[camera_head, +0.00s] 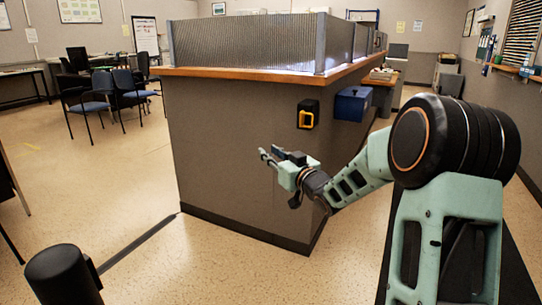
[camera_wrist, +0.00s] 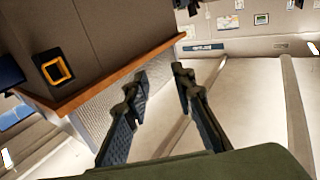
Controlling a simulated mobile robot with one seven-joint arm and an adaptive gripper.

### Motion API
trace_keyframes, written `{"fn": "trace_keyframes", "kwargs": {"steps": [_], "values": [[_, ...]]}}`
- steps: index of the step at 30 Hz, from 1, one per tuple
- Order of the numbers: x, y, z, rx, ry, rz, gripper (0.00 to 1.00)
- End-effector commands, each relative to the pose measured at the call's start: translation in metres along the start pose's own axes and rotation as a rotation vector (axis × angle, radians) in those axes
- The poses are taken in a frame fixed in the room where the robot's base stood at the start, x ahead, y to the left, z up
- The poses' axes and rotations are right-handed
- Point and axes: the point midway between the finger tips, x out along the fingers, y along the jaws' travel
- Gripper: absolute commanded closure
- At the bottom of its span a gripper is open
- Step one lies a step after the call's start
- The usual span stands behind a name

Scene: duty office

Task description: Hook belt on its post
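A black wall unit with a yellow frame (camera_head: 308,106) is fixed to the side of the counter; it also shows in the wrist view (camera_wrist: 43,61). It may be the belt's housing, but I cannot make out a belt there. A black post top (camera_head: 62,275) stands at the bottom left of the head view. A dark strip runs along the floor line between the counter's corner and this post; I cannot tell whether it is a belt. My gripper (camera_head: 269,154) is in front of the counter, left of and below the unit. Its fingers (camera_wrist: 160,75) are apart and empty.
The counter (camera_head: 240,160) with a wooden top and ribbed screen fills the middle. A blue box (camera_head: 352,104) hangs on its side, right of the wall unit. Blue chairs (camera_head: 90,106) stand at the back left.

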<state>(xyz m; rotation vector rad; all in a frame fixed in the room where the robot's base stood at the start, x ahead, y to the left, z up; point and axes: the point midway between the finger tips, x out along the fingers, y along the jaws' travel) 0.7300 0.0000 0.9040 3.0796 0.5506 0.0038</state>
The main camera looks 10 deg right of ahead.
Motion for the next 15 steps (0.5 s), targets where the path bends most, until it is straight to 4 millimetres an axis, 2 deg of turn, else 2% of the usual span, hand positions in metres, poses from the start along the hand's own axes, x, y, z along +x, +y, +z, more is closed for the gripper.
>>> {"fn": "trace_keyframes", "kwargs": {"steps": [6, 12, 15], "values": [[0.0001, 0.0, -0.0001, 0.0, 0.0, 0.0, 0.78], [0.0, 0.0001, 0.0, 0.0, 0.0, 0.0, 1.0], [-0.0001, 0.0001, 0.0, 0.0, 0.0, 0.0, 1.0]]}}
